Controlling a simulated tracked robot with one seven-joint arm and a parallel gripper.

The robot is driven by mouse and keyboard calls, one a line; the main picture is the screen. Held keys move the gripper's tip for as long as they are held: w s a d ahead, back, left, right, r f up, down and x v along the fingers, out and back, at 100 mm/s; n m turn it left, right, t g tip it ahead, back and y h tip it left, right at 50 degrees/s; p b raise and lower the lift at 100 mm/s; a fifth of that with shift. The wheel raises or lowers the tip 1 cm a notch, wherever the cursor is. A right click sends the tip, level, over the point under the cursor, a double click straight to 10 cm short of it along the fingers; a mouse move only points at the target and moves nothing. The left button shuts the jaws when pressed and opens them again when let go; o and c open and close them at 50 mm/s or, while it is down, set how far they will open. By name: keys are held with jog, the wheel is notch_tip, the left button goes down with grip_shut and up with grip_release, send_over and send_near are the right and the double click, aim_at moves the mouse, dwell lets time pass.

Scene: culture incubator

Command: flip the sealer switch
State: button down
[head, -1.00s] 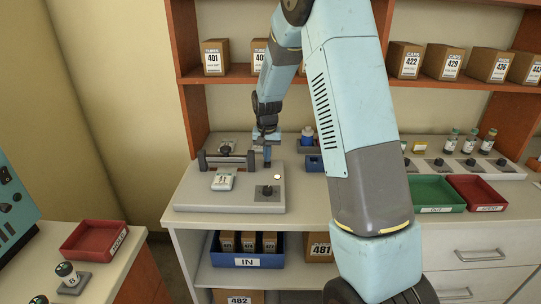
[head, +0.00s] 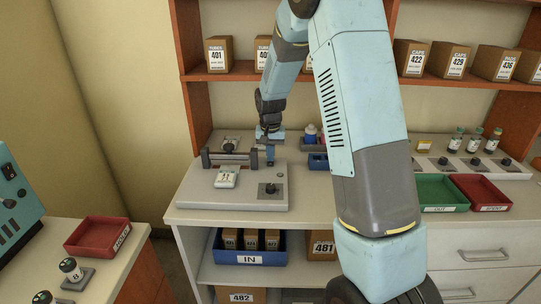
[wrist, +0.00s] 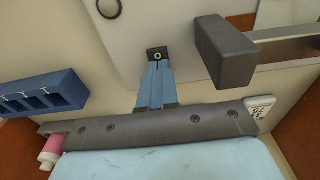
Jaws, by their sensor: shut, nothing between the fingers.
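The sealer (head: 235,198) is a pale box on the counter with a dark raised bar and a white labelled packet (head: 227,176) on top. Its switch (head: 269,189) is a dark knob on a dark plate at the front right; which way it is set is too small to tell. A small lamp (head: 280,175) behind it looks unlit. My gripper (head: 270,160) points down over the sealer's back right, beyond the switch and near the bar's end. In the wrist view my gripper (wrist: 157,55) is shut and empty, beside the dark bar post (wrist: 225,50); the switch is not visible there.
A blue slotted rack (wrist: 42,95) and a pink-and-white bottle (wrist: 52,148) stand beside the sealer. Green (head: 440,191) and red (head: 480,190) trays lie to the right. A shelf with cartons (head: 218,54) is above. My arm hides part of the counter.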

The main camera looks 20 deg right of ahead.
aim_at(270, 165)
notch_tip(270, 165, up, 14)
jog(key=s, duration=0.1)
jog(key=shift+s+a+f, duration=0.2)
jog(key=shift+s+a, duration=0.05)
jog(key=shift+s, duration=0.05)
dwell(0.4)
jog(key=shift+w+d, duration=0.1)
jog(key=shift+w, duration=0.5)
jog(key=shift+f, duration=0.1)
jog(key=f, duration=0.4)
jog(key=w+f, duration=0.1)
jog(key=f, duration=0.8)
jog(key=shift+w+d+f, duration=0.25)
jog(key=shift+w+f, duration=0.05)
jog(key=shift+f, duration=0.05)
